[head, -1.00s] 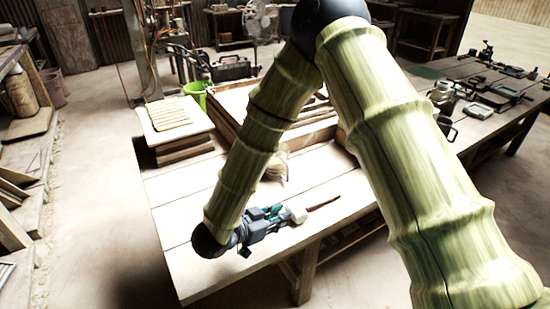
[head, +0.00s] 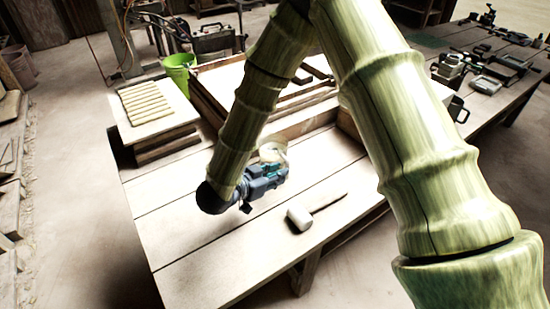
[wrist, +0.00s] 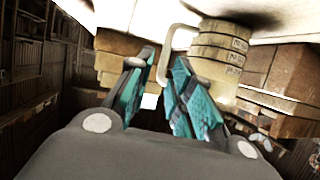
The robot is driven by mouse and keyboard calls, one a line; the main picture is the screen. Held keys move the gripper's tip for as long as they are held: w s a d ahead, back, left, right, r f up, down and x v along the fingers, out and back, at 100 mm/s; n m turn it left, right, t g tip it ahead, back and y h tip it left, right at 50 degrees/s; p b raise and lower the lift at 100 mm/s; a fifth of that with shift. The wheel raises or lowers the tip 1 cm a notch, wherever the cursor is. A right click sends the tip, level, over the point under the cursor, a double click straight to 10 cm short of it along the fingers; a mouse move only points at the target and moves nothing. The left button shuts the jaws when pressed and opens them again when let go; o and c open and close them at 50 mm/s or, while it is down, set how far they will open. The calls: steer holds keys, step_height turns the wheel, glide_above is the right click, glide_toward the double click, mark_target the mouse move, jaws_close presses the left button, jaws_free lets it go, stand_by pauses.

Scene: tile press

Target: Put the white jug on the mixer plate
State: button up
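The white jug (head: 273,152) looks cream with several banded rings. It stands on the table just beyond my gripper (head: 268,180) in the head view, partly hidden by it. In the wrist view the jug (wrist: 218,48) is close ahead, right of centre, with its handle (wrist: 166,48) to the left. My gripper (wrist: 162,75) has its two teal-padded fingers apart, and the lower part of the handle shows in the gap between them. I cannot see firm contact on either side. I cannot make out the mixer plate for sure.
A white-headed mallet (head: 300,218) lies on the table in front of my gripper. A stack of boards with a ribbed tile (head: 152,102) is at the left, a green bucket (head: 179,68) behind. A wooden frame (head: 222,88) stands beyond the jug. The near-left tabletop (head: 195,250) is clear.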

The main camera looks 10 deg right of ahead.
mark_target(288, 177)
steer(key=shift+w+d+f, duration=0.55)
steer(key=shift+w+f, duration=0.3)
steer(key=shift+w, duration=0.05)
steer(key=shift+d, duration=0.4)
steer(key=p+x, duration=0.1)
steer(key=x, duration=0.2)
steer(key=shift+w+f, duration=0.1)
steer(key=shift+f, duration=0.2)
steer(key=shift+d+f, duration=0.1)
steer(key=shift+d, duration=0.25)
steer(key=shift+w, duration=0.1)
steer(key=shift+c, duration=0.3)
jaws_close()
